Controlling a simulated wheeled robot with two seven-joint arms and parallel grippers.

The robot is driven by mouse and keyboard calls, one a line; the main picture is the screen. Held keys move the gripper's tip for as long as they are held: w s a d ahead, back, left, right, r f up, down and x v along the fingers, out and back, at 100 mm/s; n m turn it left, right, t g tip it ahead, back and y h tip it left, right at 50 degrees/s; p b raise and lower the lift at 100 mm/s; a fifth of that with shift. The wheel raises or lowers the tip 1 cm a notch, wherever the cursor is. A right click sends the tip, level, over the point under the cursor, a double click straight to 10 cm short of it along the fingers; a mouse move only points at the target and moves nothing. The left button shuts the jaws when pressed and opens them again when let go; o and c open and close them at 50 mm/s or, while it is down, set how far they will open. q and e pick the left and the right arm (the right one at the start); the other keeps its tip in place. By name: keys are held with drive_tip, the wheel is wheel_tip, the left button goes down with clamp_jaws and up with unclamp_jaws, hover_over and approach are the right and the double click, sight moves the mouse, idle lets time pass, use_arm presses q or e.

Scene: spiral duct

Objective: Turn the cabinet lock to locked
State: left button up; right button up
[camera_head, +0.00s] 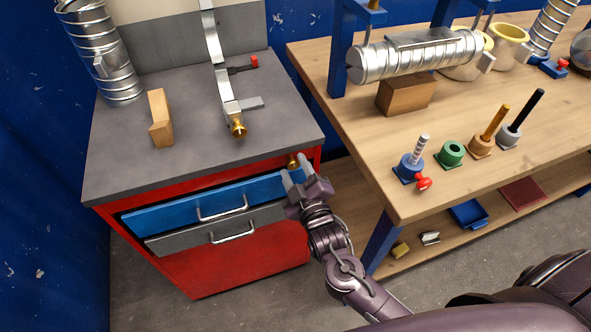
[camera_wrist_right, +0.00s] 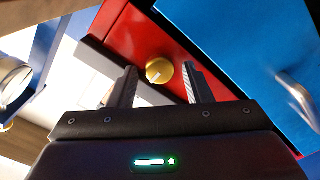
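The cabinet (camera_head: 250,258) is red with a grey top, a blue upper drawer and a grey lower drawer. Its lock is a round brass knob (camera_head: 293,163) at the upper right of the front, beside the blue drawer (camera_head: 160,216). In the right wrist view the lock (camera_wrist_right: 159,71) shows a pale bar across its face and lies between and beyond the fingertips. My right gripper (camera_head: 293,174) is open just in front of the lock; its fingers (camera_wrist_right: 160,84) straddle the lock in the picture, and contact cannot be told. My left gripper is not in view.
A workbench (camera_head: 375,185) stands right of the cabinet, with a spiral duct (camera_head: 415,56) and several upright tools on it. Drawer handles (camera_head: 222,207) stick out left of my gripper.

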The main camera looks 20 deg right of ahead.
drive_tip(key=c, duration=0.8)
drive_tip(key=shift+m, duration=0.4)
drive_tip(key=m+p, duration=0.1)
drive_tip(key=m, duration=0.2)
drive_tip(key=shift+r, duration=0.1)
drive_tip(key=m+p, duration=0.1)
drive_tip(key=m, duration=0.3)
drive_tip(key=shift+d+p, duration=0.1)
drive_tip(key=shift+p, duration=0.3)
drive_tip(key=m+p, duration=0.1)
drive_tip(key=m, duration=0.4)
drive_tip(key=shift+m, duration=0.4)
drive_tip(key=m+p, duration=0.1)
drive_tip(key=m, duration=0.3)
drive_tip(key=shift+d, duration=0.1)
drive_tip(key=shift+m, duration=0.3)
